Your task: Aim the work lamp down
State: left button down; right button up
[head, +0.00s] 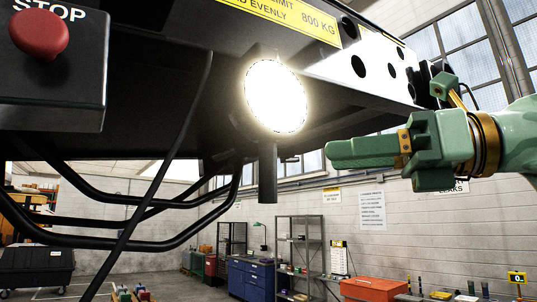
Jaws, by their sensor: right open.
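The work lamp (275,96) is mounted under the dark loader frame, near the middle of the head view. Its round face is lit bright white and is turned towards me, not down. A dark cylindrical handle (267,174) hangs below the lamp. My right gripper (345,152), green with brass-coloured rings, comes in from the right. It is open and empty, its fingers pointing left, to the right of the lamp and apart from it in the picture. One finger largely hides the other. My left gripper is not in view.
A control box with a red STOP button (38,33) hangs at the upper left. Black bent tubes (120,240) and a cable run below the loader frame (150,60). Blue cabinets (250,278), shelves and a red toolbox (373,288) stand far back.

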aim_at(267, 162)
jog(key=p+x, duration=0.2)
jog(key=x, duration=0.8)
jog(key=shift+w+a, duration=0.1)
jog(key=shift+a, duration=0.2)
grip_shut()
